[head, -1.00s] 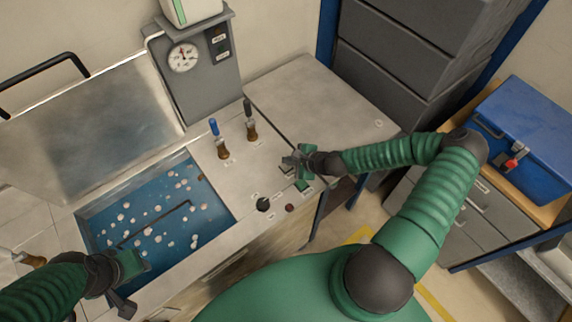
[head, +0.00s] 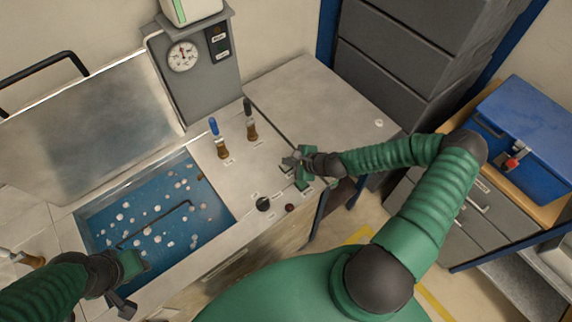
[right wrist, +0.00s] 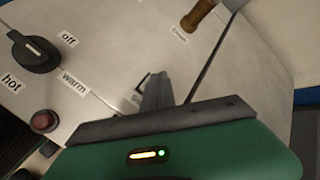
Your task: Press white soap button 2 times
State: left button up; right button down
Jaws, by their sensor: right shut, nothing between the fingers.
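My right gripper (head: 290,161) is shut and empty, low over the grey counter near its front right part. I cannot make out a white soap button there; the fingers and palm cover that spot. Whether the fingertips touch anything is unclear. My left gripper (head: 122,300) is over the front left edge of the blue sink; its finger opening cannot be made out.
A black knob (right wrist: 38,52) marked off, warm and hot and a dark red button (right wrist: 43,121) lie beside the right gripper. Two wooden-based levers, blue (head: 217,138) and black (head: 250,120), stand behind. The blue basin (head: 150,215) holds white foam bits. A gauge (head: 183,56) stands at the back.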

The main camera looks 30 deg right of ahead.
jog(key=shift+f+b, duration=0.35)
jog(key=shift+f, duration=0.05)
dwell(0.5)
jog(key=shift+r, duration=0.1)
jog(key=shift+r+p, duration=0.75)
notch_tip(320, 180, up, 5)
jog(key=p, duration=0.4)
jog(key=shift+r, duration=0.1)
dwell(0.3)
dwell(0.4)
